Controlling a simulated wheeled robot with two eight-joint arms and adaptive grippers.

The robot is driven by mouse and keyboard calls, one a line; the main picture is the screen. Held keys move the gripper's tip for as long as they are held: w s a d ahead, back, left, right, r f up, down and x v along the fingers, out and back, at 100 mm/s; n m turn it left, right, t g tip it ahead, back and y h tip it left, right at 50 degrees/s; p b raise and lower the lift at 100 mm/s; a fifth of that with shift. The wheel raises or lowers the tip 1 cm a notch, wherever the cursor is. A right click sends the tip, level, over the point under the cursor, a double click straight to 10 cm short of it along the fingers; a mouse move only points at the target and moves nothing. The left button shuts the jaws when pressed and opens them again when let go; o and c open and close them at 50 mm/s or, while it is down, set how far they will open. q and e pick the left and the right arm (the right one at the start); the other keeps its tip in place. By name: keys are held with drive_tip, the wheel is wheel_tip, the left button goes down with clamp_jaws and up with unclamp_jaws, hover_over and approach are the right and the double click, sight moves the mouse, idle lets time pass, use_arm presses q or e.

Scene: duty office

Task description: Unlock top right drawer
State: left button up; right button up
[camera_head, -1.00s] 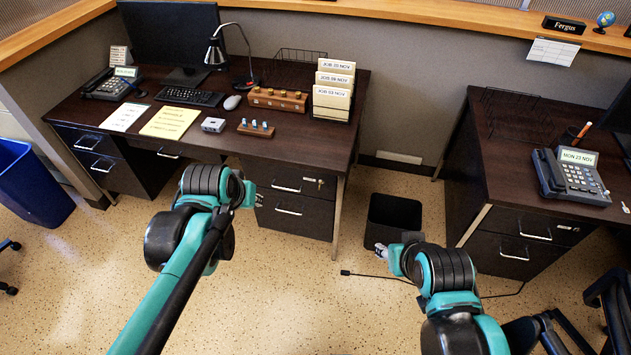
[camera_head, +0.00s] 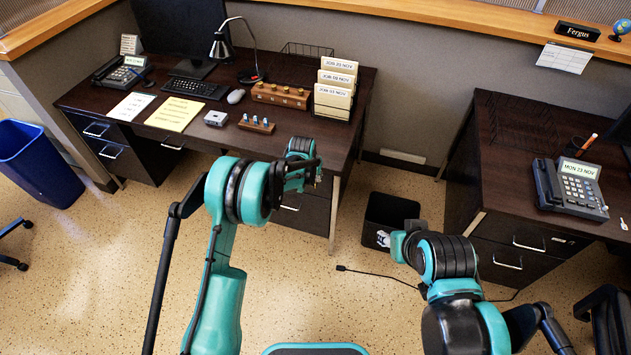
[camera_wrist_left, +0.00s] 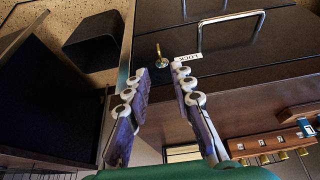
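The top right drawer of the left desk is mostly hidden behind my left arm in the head view. In the left wrist view its dark front (camera_wrist_left: 245,62) shows, with a metal handle (camera_wrist_left: 232,18). A small brass key (camera_wrist_left: 160,54) stands out from the lock beside a white LOCK label (camera_wrist_left: 188,57). My left gripper (camera_wrist_left: 160,72) is open, its fingertips on either side of the line to the key, with nothing between them. Whether they reach around the key is unclear. My right gripper (camera_head: 383,239) is by the black bin, mostly hidden by its wrist.
The left desk (camera_head: 95,95) holds a lamp, keyboard, papers and card files (camera_head: 334,92) near its right end. A black bin (camera_head: 392,212) stands between the desks. A cable (camera_head: 375,273) lies on the floor. The second desk (camera_head: 520,130) is at right.

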use_arm(q)
drive_tip(key=b+x, duration=0.2)
drive_tip(key=x, duration=0.5)
drive_tip(key=shift+w+f, duration=0.1)
drive_tip(key=shift+f, duration=0.2)
clamp_jaws()
